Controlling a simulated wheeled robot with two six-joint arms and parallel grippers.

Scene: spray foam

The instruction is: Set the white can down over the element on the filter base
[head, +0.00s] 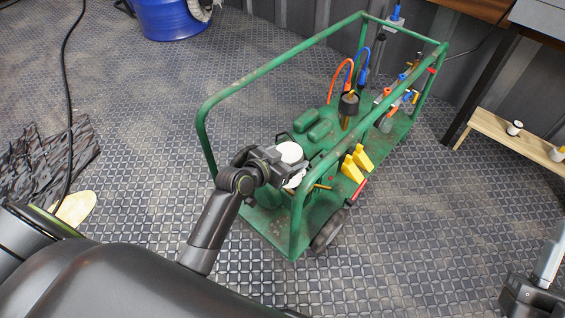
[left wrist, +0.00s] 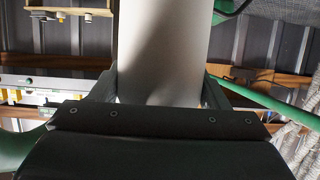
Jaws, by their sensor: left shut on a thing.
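My left gripper (head: 283,163) is shut on the white can (head: 290,152), over the near end of the green cart. In the left wrist view the can (left wrist: 163,45) stands between the two fingers (left wrist: 160,92). Its round white top shows in the head view, with a white patch just below the gripper that may be its lower part. The element and the filter base cannot be made out. The can and gripper cover that spot, so I cannot tell if the can touches anything below. My right gripper (head: 535,290) is at the lower right, away from the cart, its jaws unclear.
The green cart frame (head: 290,75) has a top rail beside my left arm. A green machine (head: 318,128), a dark cup-like part (head: 348,103) and yellow wedges (head: 355,163) sit on it. A low wooden bench (head: 510,138) stands at right. Floor between cart and bench is clear.

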